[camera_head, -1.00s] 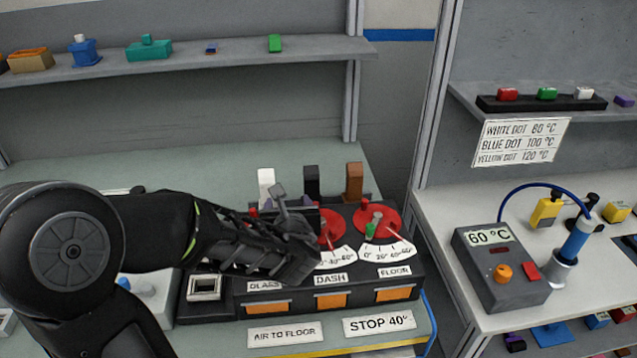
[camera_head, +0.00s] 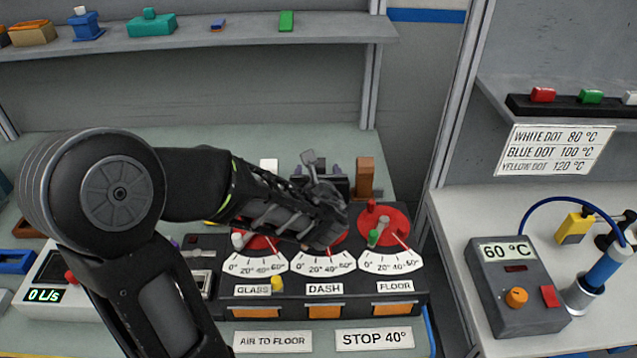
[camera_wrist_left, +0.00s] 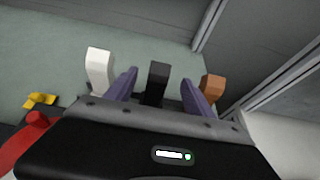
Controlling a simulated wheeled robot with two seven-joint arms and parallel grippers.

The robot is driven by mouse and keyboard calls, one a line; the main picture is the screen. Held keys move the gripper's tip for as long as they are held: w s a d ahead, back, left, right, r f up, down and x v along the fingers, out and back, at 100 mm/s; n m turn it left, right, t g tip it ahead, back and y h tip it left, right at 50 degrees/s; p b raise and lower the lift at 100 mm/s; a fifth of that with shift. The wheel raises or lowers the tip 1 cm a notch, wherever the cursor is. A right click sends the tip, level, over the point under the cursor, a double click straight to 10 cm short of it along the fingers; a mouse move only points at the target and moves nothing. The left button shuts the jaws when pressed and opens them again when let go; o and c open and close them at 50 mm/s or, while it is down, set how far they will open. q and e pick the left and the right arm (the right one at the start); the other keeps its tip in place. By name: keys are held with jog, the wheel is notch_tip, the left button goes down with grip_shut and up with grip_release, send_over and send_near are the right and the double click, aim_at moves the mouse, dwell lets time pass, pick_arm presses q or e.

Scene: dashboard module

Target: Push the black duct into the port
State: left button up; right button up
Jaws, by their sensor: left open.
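The black duct (camera_wrist_left: 157,82) stands upright behind the dashboard module, between the white duct (camera_wrist_left: 100,70) and the brown duct (camera_wrist_left: 211,88). My left gripper (camera_wrist_left: 160,76) is open, with one purple finger on each side of the black duct. I cannot tell whether the fingers touch it. In the head view my left gripper hides most of the black duct, above the DASH dial of the dashboard module (camera_head: 355,289). The white duct (camera_head: 269,167) and brown duct (camera_head: 365,176) show on either side. The port cannot be made out. My right gripper is out of view.
Red dials with levers sit on the module, including the floor dial (camera_head: 383,228) close to my left wrist. A flow meter (camera_head: 50,285) stands at left. A grey heater box (camera_head: 515,285) stands on the right bench. A shelf (camera_head: 200,42) with small parts hangs above.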

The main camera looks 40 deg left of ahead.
aim_at(318, 166)
pick_arm(q)
jog(key=shift+x, duration=1)
jog(key=shift+s, duration=0.1)
jog(key=shift+w+a+f+p, duration=0.2)
jog(key=shift+w+a+p, duration=0.15)
jog(key=shift+w+p, duration=0.15)
jog(key=p+x, duration=0.1)
jog(key=x, duration=0.2)
jog(key=shift+w+f, duration=0.1)
jog(key=shift+w, duration=0.05)
jog(key=shift+w+a+f, duration=0.15)
jog(key=shift+w+a, duration=0.05)
jog(key=shift+w, duration=0.05)
jog(key=shift+c, duration=0.4)
grip_shut()
